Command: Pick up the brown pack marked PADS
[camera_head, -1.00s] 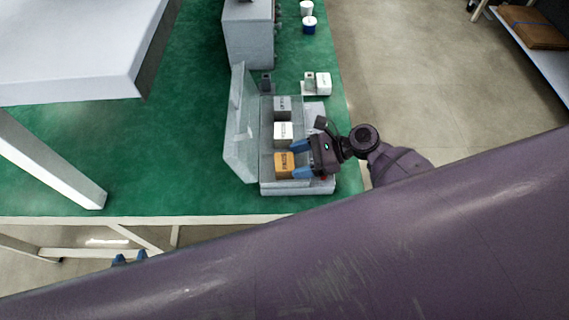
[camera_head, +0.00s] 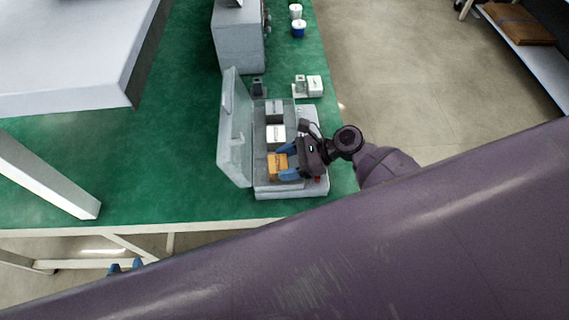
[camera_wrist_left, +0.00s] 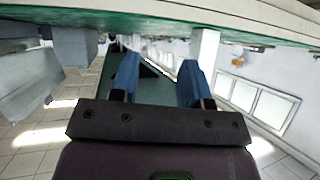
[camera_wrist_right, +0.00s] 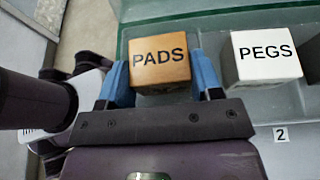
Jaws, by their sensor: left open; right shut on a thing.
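The brown pack marked PADS (camera_head: 277,165) is in the near end of a grey open case (camera_head: 262,191). In the right wrist view the pack (camera_wrist_right: 160,61) lies between the two blue fingers of my right gripper (camera_wrist_right: 164,84), its lettering facing the camera. My right gripper (camera_head: 289,162) is shut on the pack in the head view. My left gripper (camera_head: 126,266) is open and empty, below the table's front edge; its blue fingers stand apart in the left wrist view (camera_wrist_left: 158,82).
A white pack marked PEGS (camera_wrist_right: 267,56) sits beside the brown pack. A grey pack (camera_head: 275,108) lies farther back in the case. White blocks (camera_head: 314,86) and cups (camera_head: 298,28) stand behind. Green tabletop (camera_head: 150,165) to the left is clear.

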